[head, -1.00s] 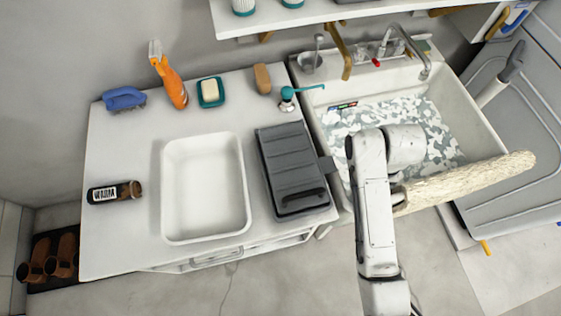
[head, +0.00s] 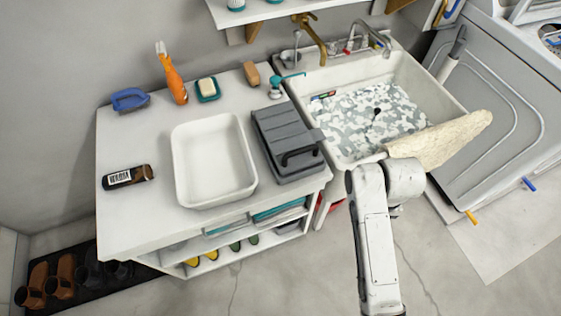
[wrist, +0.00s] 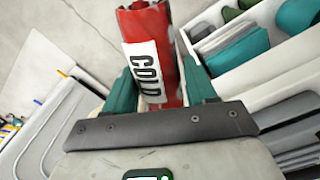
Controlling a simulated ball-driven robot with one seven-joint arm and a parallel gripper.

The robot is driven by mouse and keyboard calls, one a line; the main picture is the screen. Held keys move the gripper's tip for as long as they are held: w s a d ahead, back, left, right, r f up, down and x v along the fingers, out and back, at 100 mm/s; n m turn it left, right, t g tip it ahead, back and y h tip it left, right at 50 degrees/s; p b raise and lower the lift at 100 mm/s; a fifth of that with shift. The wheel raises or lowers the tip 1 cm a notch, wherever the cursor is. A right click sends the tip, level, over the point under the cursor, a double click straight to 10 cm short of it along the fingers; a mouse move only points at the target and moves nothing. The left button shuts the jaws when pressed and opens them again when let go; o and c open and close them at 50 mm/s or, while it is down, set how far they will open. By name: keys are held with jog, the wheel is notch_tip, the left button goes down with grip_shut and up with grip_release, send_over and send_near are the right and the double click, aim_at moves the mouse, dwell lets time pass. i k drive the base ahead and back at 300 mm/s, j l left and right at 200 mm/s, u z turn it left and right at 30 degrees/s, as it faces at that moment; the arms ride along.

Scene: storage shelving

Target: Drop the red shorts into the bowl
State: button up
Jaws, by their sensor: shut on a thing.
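My gripper (wrist: 160,88) shows in the wrist view with two teal fingers. They are shut on a red, roughly tube-shaped thing (wrist: 176,92) with a white label lettered COLD. I cannot tell from its shape whether it is the red shorts. In the head view my arm's wrist hides the gripper and what it holds, in front of the sink. The only bowl-like vessel on the counter is a white rectangular basin (head: 212,165), empty and upright, left of the arm. No other bowl is seen.
On the counter stand a grey lidded box (head: 287,135), an orange spray bottle (head: 174,82) and a dark bottle lying down (head: 127,177). The sink (head: 440,95) holds patterned water-like fill. A cream cloth (head: 440,142) lies over its front edge. A grey washer stands right. Floor in front is open.

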aim_at(222, 164)
jog(key=l+u, duration=0.1)
jog(key=u, duration=0.6)
jog(key=k, duration=0.05)
